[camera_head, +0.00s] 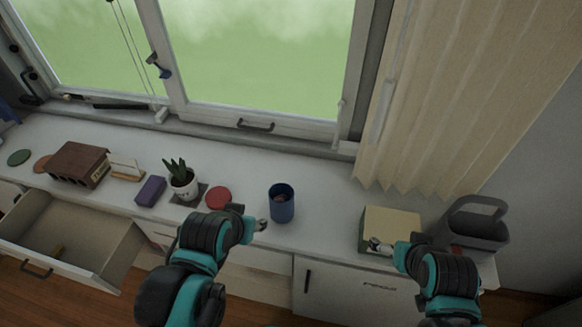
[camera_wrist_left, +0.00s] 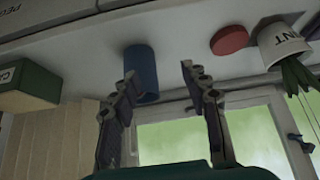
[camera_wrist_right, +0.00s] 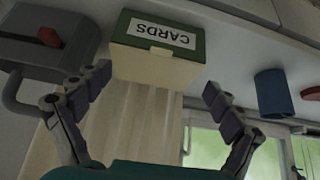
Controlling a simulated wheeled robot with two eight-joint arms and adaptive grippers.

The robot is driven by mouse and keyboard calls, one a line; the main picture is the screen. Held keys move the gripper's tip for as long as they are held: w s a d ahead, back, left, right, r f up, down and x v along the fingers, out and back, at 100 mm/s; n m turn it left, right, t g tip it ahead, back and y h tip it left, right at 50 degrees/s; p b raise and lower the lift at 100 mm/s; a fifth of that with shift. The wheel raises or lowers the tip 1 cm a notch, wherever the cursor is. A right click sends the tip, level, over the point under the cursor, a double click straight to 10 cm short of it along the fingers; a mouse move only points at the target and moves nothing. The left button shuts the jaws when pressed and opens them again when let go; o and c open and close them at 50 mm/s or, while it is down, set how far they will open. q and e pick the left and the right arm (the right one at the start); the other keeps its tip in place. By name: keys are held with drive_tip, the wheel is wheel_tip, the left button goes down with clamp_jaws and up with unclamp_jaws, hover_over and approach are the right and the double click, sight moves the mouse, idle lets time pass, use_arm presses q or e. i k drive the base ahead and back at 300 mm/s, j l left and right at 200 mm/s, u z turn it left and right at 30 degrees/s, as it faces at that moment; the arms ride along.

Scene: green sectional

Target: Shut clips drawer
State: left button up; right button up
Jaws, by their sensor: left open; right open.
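An open drawer (camera_head: 82,232) stands pulled out at the left of the white counter in the head view. It has a dark handle (camera_head: 37,268) on its front and a small yellowish thing (camera_head: 58,252) inside. I cannot read a clips label on it. My left gripper (camera_head: 250,217) is open and empty near the counter's front edge, right of the drawer and close to a blue cup (camera_head: 282,205). My right gripper (camera_head: 398,243) is open and empty at the right, in front of a box labelled CARDS (camera_wrist_right: 160,50). Neither gripper touches the drawer.
The white counter (camera_head: 325,208) also holds a potted plant (camera_head: 181,182), a red disc (camera_head: 217,198), a purple block (camera_head: 150,191), a brown box (camera_head: 78,164) and a dark grey caddy (camera_head: 470,222). A closed front with a dark handle (camera_head: 307,281) is below the counter. A window stands behind.

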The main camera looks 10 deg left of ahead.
sight(101, 245)
drive_tip(key=j+u, duration=0.25)
drive_tip(key=j, duration=0.15)
drive_tip(key=k+j+u, duration=0.1)
drive_tip(key=j+u, duration=0.2)
drive_tip(key=j, duration=0.15)
drive_tip(key=u, duration=1.85)
drive_tip(key=k+j, duration=0.25)
drive_tip(key=j+z, duration=0.05)
